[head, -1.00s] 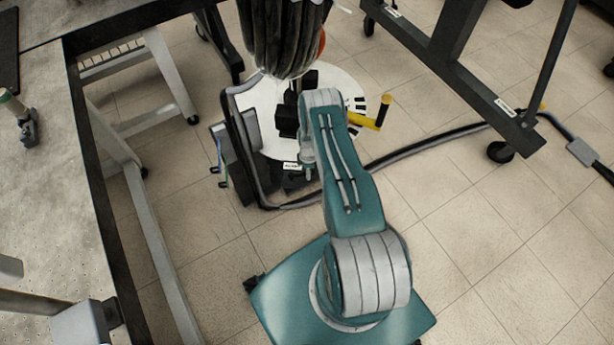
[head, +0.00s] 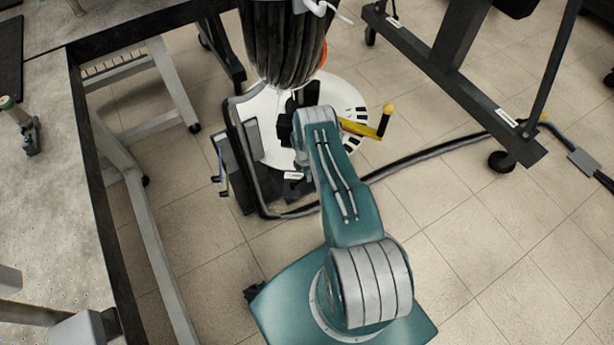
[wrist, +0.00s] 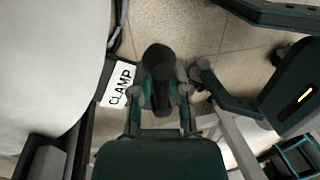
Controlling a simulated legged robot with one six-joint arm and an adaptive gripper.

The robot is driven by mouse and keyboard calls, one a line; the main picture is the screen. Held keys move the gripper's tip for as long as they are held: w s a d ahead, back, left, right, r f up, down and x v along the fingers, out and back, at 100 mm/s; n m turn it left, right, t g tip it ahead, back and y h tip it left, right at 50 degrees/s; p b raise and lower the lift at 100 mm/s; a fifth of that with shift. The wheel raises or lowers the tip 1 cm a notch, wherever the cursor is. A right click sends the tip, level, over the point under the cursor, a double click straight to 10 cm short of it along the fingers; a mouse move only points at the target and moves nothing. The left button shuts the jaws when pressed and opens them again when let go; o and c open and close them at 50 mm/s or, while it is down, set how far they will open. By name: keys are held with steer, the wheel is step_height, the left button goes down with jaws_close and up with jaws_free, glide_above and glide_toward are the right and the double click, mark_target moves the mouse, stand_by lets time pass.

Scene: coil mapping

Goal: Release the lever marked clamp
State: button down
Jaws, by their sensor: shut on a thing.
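In the wrist view, a white label reading CLAMP (wrist: 118,84) sits just left of my gripper (wrist: 163,88). My gripper's two fingers are closed on a dark, round-ended lever (wrist: 158,58) that stands up between them. The lever's lower part is hidden by my gripper. In the head view, my teal arm reaches over the white round plate (head: 345,95) of the machine, and its wrist covers the clamp lever and my fingertips. A small white label (head: 294,175) shows at the front of the machine, too small to read.
A bundle of black coils (head: 283,45) hangs over the plate. A workbench (head: 45,180) stands left, and a dark wheeled frame (head: 455,75) at right. A thick cable crosses the open tiled floor.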

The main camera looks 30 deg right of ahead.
steer(key=shift+d, duration=0.25)
steer(key=c, duration=0.6)
jaws_free()
steer(key=shift+f, duration=0.1)
steer(key=shift+w+d, duration=0.1)
steer(key=shift+d, duration=0.05)
steer(key=shift+w+r, duration=0.1)
steer(key=shift+r, duration=0.2)
steer(key=r, duration=0.4)
steer(key=w+r, duration=0.1)
steer(key=r, duration=0.1)
steer(key=shift+w+d+r, duration=0.1)
steer(key=shift+r, duration=0.2)
